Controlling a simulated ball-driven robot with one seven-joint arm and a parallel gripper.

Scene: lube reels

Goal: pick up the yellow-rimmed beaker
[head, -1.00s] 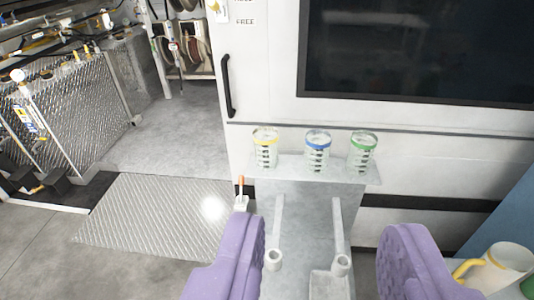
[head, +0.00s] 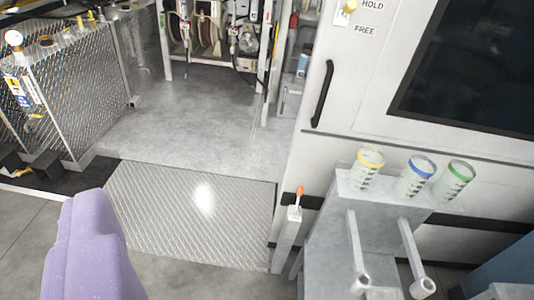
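The yellow-rimmed beaker (head: 367,171) is a clear cup with dark markings. It stands upright at the left end of a row on a small grey shelf (head: 352,190) against the white cabinet. A blue-rimmed beaker (head: 415,179) and a green-rimmed beaker (head: 454,181) stand to its right. My gripper (head: 90,250) shows only one purple finger, at the lower left, well away from the beaker. No other finger is beside it and nothing is held against it. The other finger is out of view.
A post with an orange-tipped lever (head: 297,203) stands left of the shelf. Two grey arms with ring ends (head: 360,284) stick out below the beakers. The cabinet has a black handle (head: 322,95). The tread-plate floor (head: 190,215) is clear.

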